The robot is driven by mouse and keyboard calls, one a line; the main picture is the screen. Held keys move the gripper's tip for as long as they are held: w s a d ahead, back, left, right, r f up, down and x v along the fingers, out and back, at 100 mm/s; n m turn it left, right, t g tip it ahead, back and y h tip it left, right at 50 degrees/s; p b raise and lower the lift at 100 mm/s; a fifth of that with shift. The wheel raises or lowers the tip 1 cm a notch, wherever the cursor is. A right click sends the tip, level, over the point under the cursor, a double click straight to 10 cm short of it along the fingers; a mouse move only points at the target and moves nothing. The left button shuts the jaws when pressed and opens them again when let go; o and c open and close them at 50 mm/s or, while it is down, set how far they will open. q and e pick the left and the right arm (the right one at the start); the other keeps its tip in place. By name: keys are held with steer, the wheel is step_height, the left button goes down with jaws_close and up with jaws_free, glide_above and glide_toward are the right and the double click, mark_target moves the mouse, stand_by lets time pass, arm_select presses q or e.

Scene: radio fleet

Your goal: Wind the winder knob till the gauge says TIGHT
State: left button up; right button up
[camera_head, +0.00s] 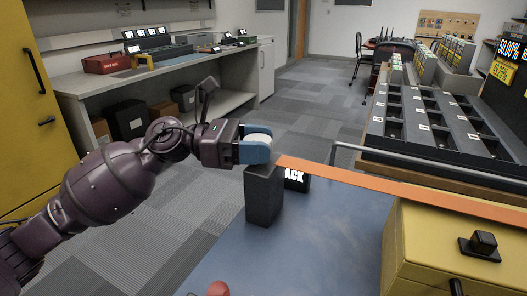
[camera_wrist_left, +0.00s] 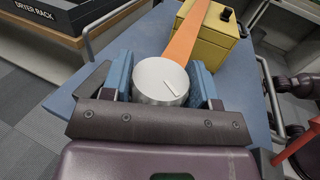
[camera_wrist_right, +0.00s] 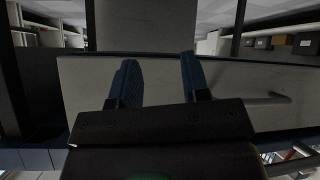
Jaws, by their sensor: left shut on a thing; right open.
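The winder knob (camera_head: 258,137) is a round, pale silver knob on top of a black post (camera_head: 264,200) at the blue table's far edge. My left gripper (camera_head: 255,151) is shut on the knob, with its blue fingers at the knob's sides. In the left wrist view the knob (camera_wrist_left: 158,82) sits between the two fingers and has a light line on its top. An orange strap (camera_head: 380,182) runs from the post to a yellow box (camera_head: 440,245). My right gripper (camera_wrist_right: 158,75) is open and empty in the right wrist view. I see no gauge reading TIGHT.
The blue table (camera_head: 320,235) is mostly bare, with a red round thing (camera_head: 219,289) at its near edge. A black slotted rack (camera_head: 440,125) stands behind a metal rail at the right. The yellow box has a black knob (camera_head: 483,242) on top. Carpet lies beyond the table.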

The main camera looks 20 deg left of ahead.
arm_select(q)
steer(key=shift+m+g+h+b, duration=0.45)
steer(key=shift+m+g, duration=0.45)
steer(key=shift+g, duration=0.4)
steer(key=o, duration=0.9)
steer(key=shift+a, duration=0.1)
steer(key=a, duration=0.3)
steer(key=s+a, duration=0.1)
steer(key=a, duration=0.3)
steer(key=a+p, duration=0.1)
steer(key=a, duration=0.2)
steer(key=shift+s+a, duration=0.25)
steer(key=shift+s, duration=0.15)
